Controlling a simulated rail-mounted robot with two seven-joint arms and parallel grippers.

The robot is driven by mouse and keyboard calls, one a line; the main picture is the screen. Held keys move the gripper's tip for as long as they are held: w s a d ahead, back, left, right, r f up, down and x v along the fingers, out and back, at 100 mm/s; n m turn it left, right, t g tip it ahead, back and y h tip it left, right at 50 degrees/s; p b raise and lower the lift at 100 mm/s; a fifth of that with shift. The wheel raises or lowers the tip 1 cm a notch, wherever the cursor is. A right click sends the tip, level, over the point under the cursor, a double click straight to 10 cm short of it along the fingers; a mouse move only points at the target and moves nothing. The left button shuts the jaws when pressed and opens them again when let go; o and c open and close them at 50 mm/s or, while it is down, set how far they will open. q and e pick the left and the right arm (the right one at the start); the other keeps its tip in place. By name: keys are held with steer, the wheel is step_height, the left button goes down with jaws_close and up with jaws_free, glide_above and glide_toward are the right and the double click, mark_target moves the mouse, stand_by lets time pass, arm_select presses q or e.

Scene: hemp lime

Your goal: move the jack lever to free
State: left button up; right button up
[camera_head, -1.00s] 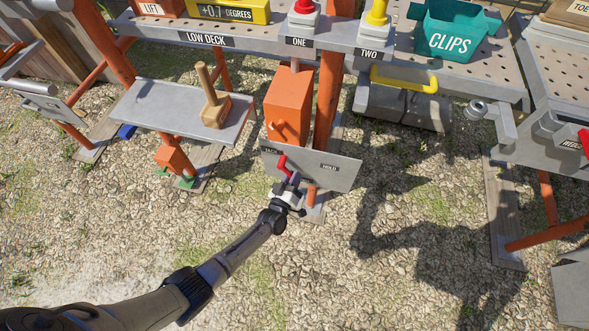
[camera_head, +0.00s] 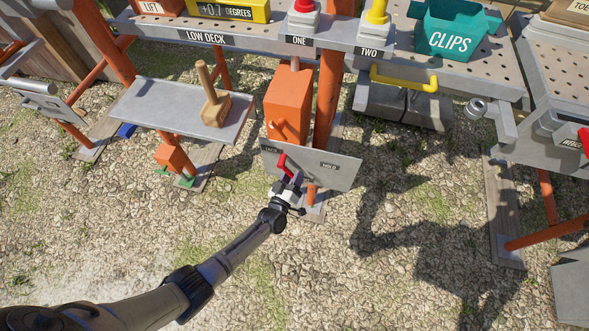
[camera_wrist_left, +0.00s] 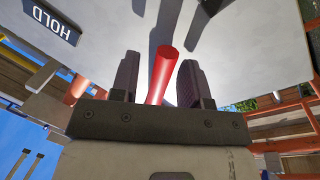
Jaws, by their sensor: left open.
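The red jack lever (camera_head: 284,164) sticks out from a grey plate (camera_head: 345,172) below the orange jack body (camera_head: 288,105). A label on the plate's right reads HOLD; the left label is partly hidden and too small to read for sure. My left gripper (camera_head: 287,178) is at the lever from below. In the left wrist view the red lever (camera_wrist_left: 163,72) lies between the two open fingers of the gripper (camera_wrist_left: 160,85), with a gap visible on the right side. The HOLD label (camera_wrist_left: 52,22) shows upside down at the upper left there. My right gripper is not in view.
A low grey shelf (camera_head: 150,105) with a wooden block and handle (camera_head: 213,100) stands left of the jack. Above is a deck with red (camera_head: 303,15) and yellow (camera_head: 376,20) buttons and a teal CLIPS bin (camera_head: 455,30). Gravel ground in front is open.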

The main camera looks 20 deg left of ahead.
arm_select(q)
steer(key=s+p, duration=0.3)
steer(key=s, duration=0.6)
steer(key=shift+f, duration=0.45)
steer(key=shift+d, duration=0.1)
stand_by(0.6)
